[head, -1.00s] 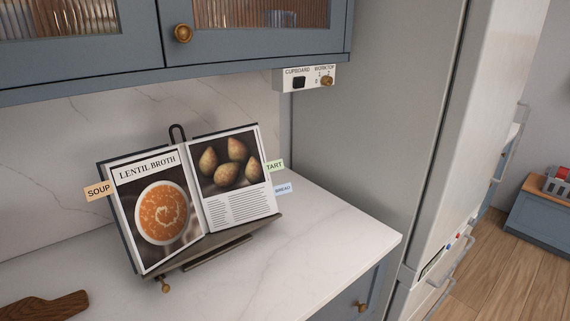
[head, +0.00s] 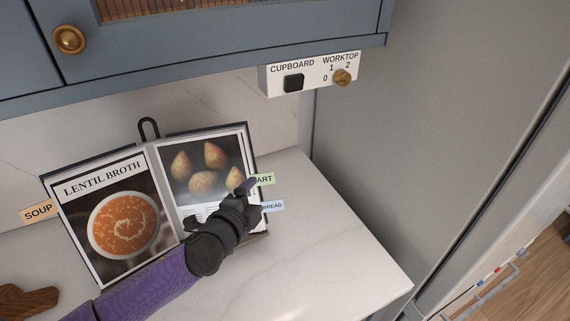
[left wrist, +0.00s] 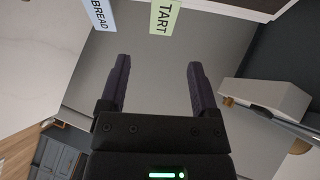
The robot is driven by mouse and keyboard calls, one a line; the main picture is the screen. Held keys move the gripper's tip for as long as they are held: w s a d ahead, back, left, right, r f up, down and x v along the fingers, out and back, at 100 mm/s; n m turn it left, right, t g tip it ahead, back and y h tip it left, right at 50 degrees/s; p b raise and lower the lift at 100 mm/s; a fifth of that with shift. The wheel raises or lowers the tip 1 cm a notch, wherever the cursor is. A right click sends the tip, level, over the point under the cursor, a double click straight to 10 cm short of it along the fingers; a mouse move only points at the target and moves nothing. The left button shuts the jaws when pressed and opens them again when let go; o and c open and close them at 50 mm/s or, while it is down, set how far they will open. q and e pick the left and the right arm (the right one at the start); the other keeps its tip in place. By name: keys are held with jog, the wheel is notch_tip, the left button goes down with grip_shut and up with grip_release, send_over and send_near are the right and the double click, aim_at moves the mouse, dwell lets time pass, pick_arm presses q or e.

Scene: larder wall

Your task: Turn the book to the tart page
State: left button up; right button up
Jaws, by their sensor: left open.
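The recipe book (head: 118,215) stands open, leaning back on a dark stand. Its left page reads LENTIL BROTH over a bowl of orange soup; its right page (head: 203,165) shows pears above text. A green TART tab (head: 265,180) and a blue BREAD tab (head: 273,206) stick out at the right edge, an orange SOUP tab (head: 38,211) at the left. My left gripper (head: 257,195) is open in front of the right page's lower part, close to the tabs. In the left wrist view, the TART tab (left wrist: 165,16) lies beyond the spread fingers (left wrist: 159,65), with nothing between them.
The pale worktop (head: 330,245) is clear to the right of the book. A wooden board (head: 25,300) lies at lower left. A blue cupboard (head: 200,50) hangs above, with a switch panel (head: 310,77) under it. A tall grey side panel (head: 420,130) bounds the right.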

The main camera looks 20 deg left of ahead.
aim_at(269, 179)
pick_arm(q)
jog(key=b+x, duration=0.1)
jog(key=x, duration=0.2)
jog(key=shift+w+a, duration=0.1)
jog(key=shift+w, duration=0.15)
jog(key=b+x, duration=0.1)
jog(key=x, duration=0.4)
jog(key=shift+w, duration=0.15)
pick_arm(e)
jog(key=shift+s+d+f, duration=0.3)
jog(key=shift+s+f, duration=0.05)
jog(key=shift+f, duration=0.15)
jog(key=shift+s+d+f, duration=0.25)
jog(key=shift+s+f, duration=0.1)
jog(key=shift+f, duration=0.15)
